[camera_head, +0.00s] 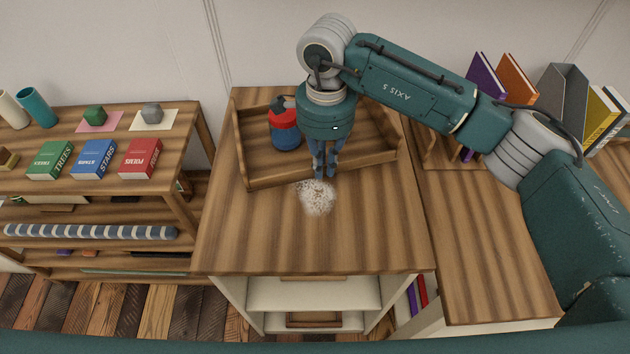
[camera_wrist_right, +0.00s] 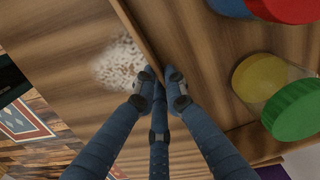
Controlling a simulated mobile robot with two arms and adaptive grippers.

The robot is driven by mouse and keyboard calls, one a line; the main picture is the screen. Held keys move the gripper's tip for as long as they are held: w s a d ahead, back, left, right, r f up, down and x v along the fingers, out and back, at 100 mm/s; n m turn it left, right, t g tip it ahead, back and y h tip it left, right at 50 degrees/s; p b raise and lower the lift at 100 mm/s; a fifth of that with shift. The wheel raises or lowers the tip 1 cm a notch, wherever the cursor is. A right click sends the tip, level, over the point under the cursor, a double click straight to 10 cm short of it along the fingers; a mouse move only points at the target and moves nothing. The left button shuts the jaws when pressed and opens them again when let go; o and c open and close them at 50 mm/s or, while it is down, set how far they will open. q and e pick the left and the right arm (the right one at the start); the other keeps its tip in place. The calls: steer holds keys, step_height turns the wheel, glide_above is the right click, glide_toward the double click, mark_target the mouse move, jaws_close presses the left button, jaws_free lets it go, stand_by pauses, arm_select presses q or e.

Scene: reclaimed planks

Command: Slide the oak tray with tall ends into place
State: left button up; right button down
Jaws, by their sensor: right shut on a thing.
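The oak tray with tall ends (camera_head: 262,183) lies at a slight angle on the back part of the wooden cabinet top (camera_head: 320,240). My right gripper (camera_head: 325,174) reaches down from above and is shut on the tray's low front wall, near its middle. In the right wrist view, the tray wall (camera_wrist_right: 143,38) runs between the fingers (camera_wrist_right: 160,85). A blue jar with a red lid (camera_head: 284,123) stands in the tray, left of the gripper. My left gripper is out of view.
A patch of pale grains (camera_head: 316,198) lies on the cabinet top just in front of the tray. A lower shelf unit with books (camera_head: 95,159) stands at left. Upright books and a grey file holder (camera_head: 561,95) stand at right. The cabinet top's front is clear.

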steer(key=shift+w+b, duration=0.35)
steer(key=shift+w, duration=1.05)
steer(key=shift+w+b, duration=0.25)
steer(key=shift+b, duration=0.05)
steer(key=shift+w+d+b, duration=0.1)
steer(key=shift+w+b, duration=0.2)
steer(key=shift+w, duration=0.75)
steer(key=c, duration=1.5)
jaws_free()
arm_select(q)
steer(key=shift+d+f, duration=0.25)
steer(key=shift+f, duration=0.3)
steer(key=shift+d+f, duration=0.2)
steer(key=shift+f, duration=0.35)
